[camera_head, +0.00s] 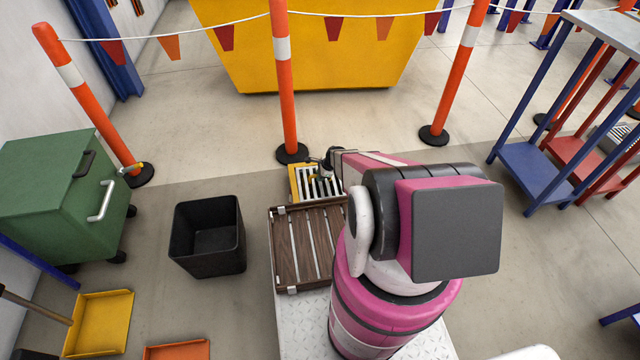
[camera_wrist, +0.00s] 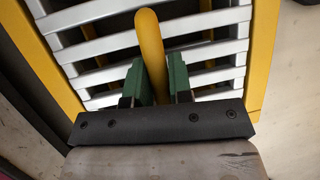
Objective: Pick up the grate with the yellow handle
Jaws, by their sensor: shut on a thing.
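The grate (camera_wrist: 205,48) has pale metal bars in the wrist view, with a yellow frame (camera_wrist: 262,60) around it. Its yellow handle (camera_wrist: 149,45) stands up from the bars. My gripper (camera_wrist: 155,82) has green fingers, one on each side of the handle, and is shut on it. In the head view the grate (camera_head: 318,184) lies beyond the wooden slatted rack, inside or on a yellow frame (camera_head: 294,182). My gripper (camera_head: 328,170) is over it there, small and partly hidden by my arm. I cannot tell whether the grate is lifted.
A brown slatted wooden rack (camera_head: 309,240) lies just in front of the grate. A black bin (camera_head: 208,240) and a green wheeled cabinet (camera_head: 50,190) stand to the left. Orange posts (camera_head: 284,80) with pennants stand behind, before a yellow container (camera_head: 350,50). A blue-legged table (camera_head: 535,165) stands right.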

